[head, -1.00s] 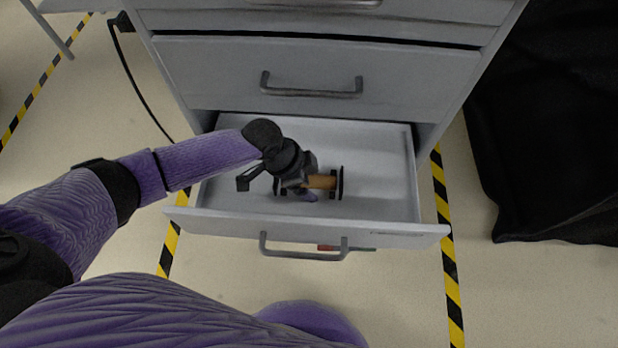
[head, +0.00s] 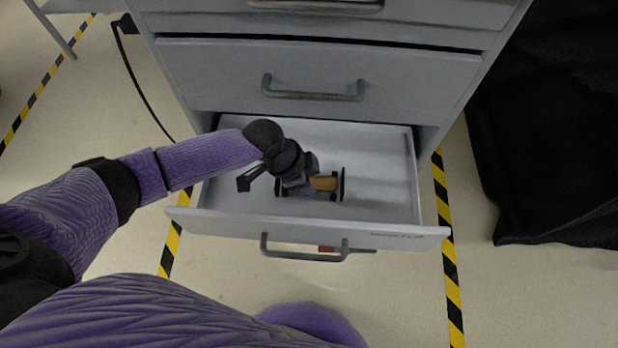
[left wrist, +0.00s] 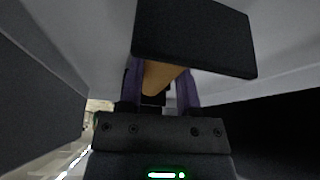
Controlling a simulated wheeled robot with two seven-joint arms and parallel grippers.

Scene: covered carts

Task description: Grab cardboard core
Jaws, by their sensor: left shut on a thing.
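The cardboard core (head: 325,183) is a short brown cylinder with black plates at its ends. It lies inside the open drawer (head: 385,190). My left gripper (head: 308,188) reaches down into the drawer from the left and is shut on the core. The gripper hides the core's left part in the head view. In the left wrist view, the brown core (left wrist: 158,76) sits between the two purple fingers (left wrist: 160,88). A black end plate (left wrist: 195,38) covers part of it there. My right gripper is not in view.
The grey cabinet (head: 220,80) has shut drawers above the open one. The open drawer's front has a grey handle (head: 304,248). A red and dark object (head: 335,249) lies beneath the drawer front. Black cloth (head: 550,130) hangs at the right. The rest of the drawer is bare.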

